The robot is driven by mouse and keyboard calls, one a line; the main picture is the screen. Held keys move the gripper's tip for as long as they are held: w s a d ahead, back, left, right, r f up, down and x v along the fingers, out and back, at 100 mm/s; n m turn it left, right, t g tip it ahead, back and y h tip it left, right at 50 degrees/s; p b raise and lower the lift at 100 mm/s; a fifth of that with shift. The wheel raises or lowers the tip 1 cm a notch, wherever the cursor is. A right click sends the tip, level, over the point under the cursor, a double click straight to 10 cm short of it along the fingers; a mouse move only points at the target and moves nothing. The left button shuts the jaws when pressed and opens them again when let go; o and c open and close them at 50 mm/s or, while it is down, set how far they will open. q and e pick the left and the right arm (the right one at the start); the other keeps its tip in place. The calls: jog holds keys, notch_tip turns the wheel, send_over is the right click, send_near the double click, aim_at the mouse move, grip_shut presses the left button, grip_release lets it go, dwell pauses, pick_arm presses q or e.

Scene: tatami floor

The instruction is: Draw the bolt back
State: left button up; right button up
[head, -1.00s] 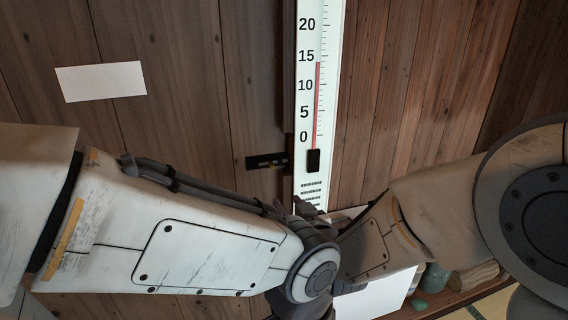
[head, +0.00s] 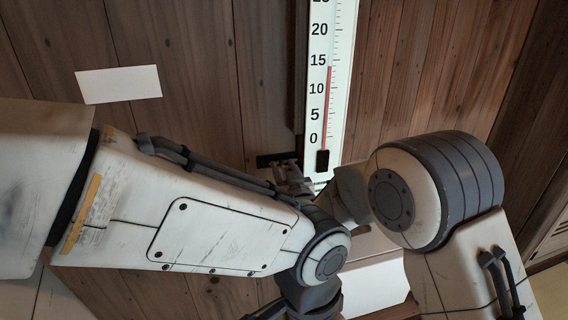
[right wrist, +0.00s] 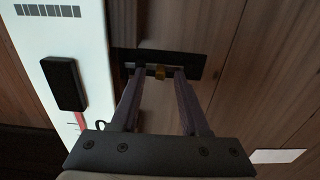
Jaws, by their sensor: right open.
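The bolt's dark plate (right wrist: 205,65) is fixed to the brown wooden boards, with a small brass-coloured knob (right wrist: 159,71) at its middle. In the head view the plate (head: 263,160) shows only in part, left of the thermometer strip. My right gripper (right wrist: 159,77) is open, one fingertip on each side of the knob, with small gaps visible. It also shows in the head view (head: 289,168), in front of the plate. Whether the fingers reach past the knob in depth is unclear. My left arm crosses the head view; its gripper is not visible.
A tall white thermometer strip (head: 322,105) with a black block (head: 322,160) stands close beside the bolt. A blank white card (head: 119,84) is on the boards at upper left. My two arms crowd the space below the bolt.

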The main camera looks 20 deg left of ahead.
jog(key=shift+w+a, duration=0.1)
jog(key=shift+w, duration=0.05)
grip_shut()
dwell(1.4)
